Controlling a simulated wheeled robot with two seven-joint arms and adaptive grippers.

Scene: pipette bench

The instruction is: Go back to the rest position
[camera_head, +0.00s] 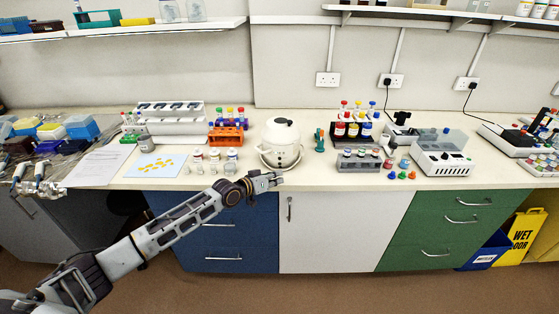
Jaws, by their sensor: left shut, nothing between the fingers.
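My left arm comes in from the lower left and reaches up to the front edge of the bench (320,177). My left gripper (277,178) is shut and empty, at the bench edge just in front of the white round-bodied device (281,141). It overlaps the lower front of that device in the picture, and I cannot tell whether they touch. My right gripper is not in view.
Left of the gripper stand small vials (232,155), an orange tube rack (226,135) and a blue sheet with yellow pieces (157,165). To the right are tube racks (358,161) and a white instrument (441,158). The floor (330,290) before the cabinets is clear.

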